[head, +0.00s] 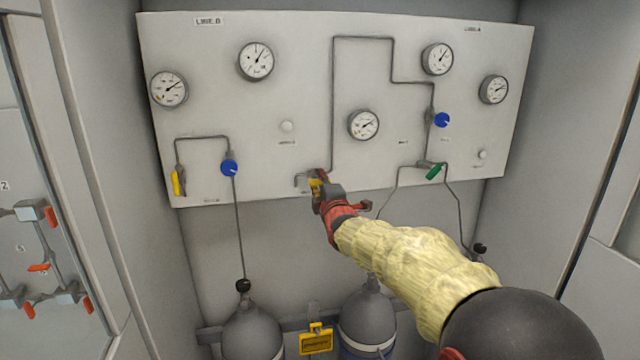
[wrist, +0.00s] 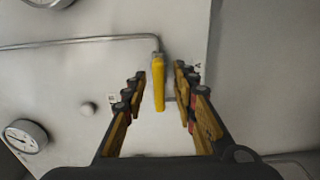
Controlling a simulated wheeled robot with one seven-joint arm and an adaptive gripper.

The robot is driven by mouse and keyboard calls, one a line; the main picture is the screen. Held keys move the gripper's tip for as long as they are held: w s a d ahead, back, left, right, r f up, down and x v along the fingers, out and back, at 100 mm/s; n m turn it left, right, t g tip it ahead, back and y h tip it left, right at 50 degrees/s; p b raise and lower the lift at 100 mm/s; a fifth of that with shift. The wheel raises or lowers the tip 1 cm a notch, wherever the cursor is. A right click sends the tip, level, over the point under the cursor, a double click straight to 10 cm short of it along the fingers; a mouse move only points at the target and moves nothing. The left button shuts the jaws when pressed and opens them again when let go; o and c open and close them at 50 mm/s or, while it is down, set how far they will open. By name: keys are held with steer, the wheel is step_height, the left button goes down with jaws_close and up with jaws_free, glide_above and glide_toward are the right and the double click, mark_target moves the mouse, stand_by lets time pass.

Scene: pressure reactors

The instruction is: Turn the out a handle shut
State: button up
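A yellow valve handle (wrist: 158,82) shows in the wrist view, hanging from the end of a thin pipe on the panel. My gripper (wrist: 157,77) is open, with one finger on each side of the handle and a visible gap to both. In the head view my gripper (head: 318,188) is at the lower middle of the white panel (head: 300,95) and hides most of the handle there. The label beside the handle is too small to read fully; an "A" shows at its right in the wrist view.
Another yellow handle (head: 178,182) is at the panel's left. Blue knobs (head: 229,168) (head: 441,120), a green handle (head: 434,172) and several gauges (head: 363,124) are also on the panel. Gas cylinders (head: 252,330) stand below. Orange-handled valves (head: 38,268) are at far left.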

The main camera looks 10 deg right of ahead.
steer(key=c, duration=0.3)
steer(key=c, duration=0.4)
jaws_close()
